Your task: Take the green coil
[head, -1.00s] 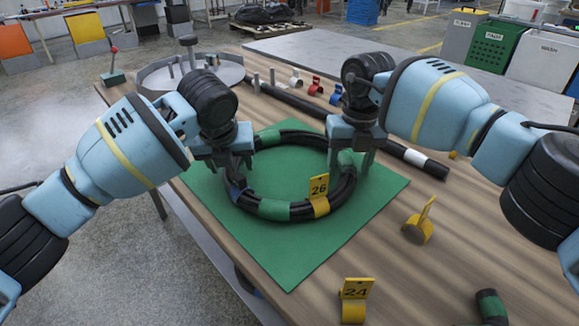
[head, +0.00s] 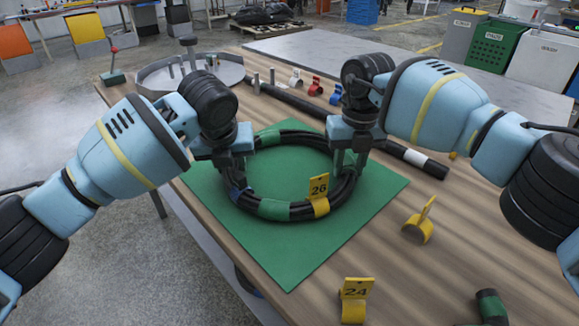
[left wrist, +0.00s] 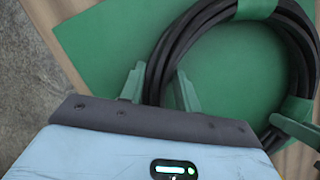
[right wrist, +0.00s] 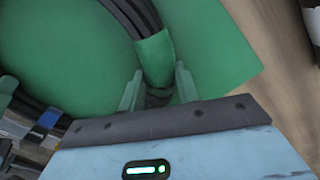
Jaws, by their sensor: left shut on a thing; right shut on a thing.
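The green coil is a ring of black hose with green bands (head: 274,209) and a yellow tag marked 26 (head: 319,187). It lies on a green mat (head: 290,260) on the table. My left gripper (head: 236,178) is shut on the left side of the coil, and the hose also shows between its fingers in the left wrist view (left wrist: 215,35). My right gripper (head: 349,165) is shut on the right side, by a green band seen in the right wrist view (right wrist: 155,57). The fingers hide parts of the hose.
A yellow clip (head: 418,229) and a yellow tag marked 24 (head: 354,300) stand right of the mat. A short dark hose piece (head: 491,308) is at the front right. A straight black hose (head: 290,99) lies behind the coil, near a round grey tray (head: 160,78).

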